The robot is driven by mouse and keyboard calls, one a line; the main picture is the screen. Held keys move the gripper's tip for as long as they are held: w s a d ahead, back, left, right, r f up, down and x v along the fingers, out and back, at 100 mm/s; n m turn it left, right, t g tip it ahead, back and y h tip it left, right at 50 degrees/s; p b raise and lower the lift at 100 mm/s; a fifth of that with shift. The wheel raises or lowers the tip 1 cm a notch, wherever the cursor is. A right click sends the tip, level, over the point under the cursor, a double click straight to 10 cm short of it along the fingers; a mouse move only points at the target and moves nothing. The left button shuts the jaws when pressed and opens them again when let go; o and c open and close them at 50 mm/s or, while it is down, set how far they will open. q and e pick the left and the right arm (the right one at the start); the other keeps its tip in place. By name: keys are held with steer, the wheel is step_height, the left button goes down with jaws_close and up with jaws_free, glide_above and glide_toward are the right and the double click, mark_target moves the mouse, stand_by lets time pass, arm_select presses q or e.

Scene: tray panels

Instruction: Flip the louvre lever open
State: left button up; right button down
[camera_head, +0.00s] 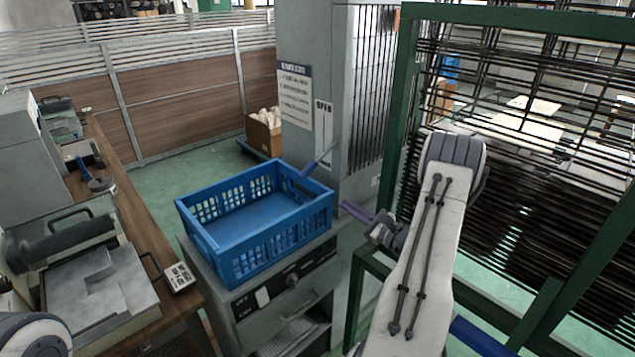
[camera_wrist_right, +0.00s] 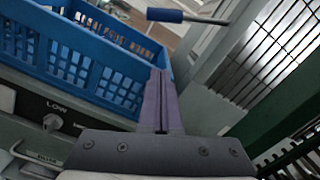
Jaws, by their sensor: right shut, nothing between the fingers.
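The louvre lever (camera_head: 310,166) is a thin metal rod with a blue grip, on the face of the grey louvre cabinet (camera_head: 300,30). It slants, with the blue grip at its lower left end, above the blue crate's right corner. In the right wrist view the lever (camera_wrist_right: 165,15) shows at the top, its grip to the left and its rod to the right. My right gripper (camera_head: 347,207) has purple fingers, shut and empty. It is below and to the right of the lever, apart from it. The fingertips (camera_wrist_right: 158,75) point toward the lever. My left gripper is not in view.
A blue crate (camera_head: 290,237) stands on a grey machine with knobs, close left of my right gripper. An OPEN label (camera_head: 323,132) is on the cabinet. A green frame (camera_head: 404,110) with dark bars stands at right. A wooden bench (camera_head: 130,215) is at left.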

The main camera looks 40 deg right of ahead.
mark_target(318, 161)
steer(key=w+r+p, duration=0.1)
steer(key=w, duration=0.2)
steer(key=w+a+r+p, duration=0.1)
steer(key=w+p, duration=0.1)
steer(key=w, duration=0.2)
steer(key=w+a+r+p, duration=0.1)
steer(key=w+p, duration=0.1)
steer(key=w, duration=0.1)
steer(key=shift+w+a+r, duration=0.1)
steer(key=shift+w, duration=0.15)
steer(key=shift+w+a+r+p, duration=0.1)
steer(key=shift+a+r+p, duration=0.2)
steer(key=shift+r+p, duration=0.15)
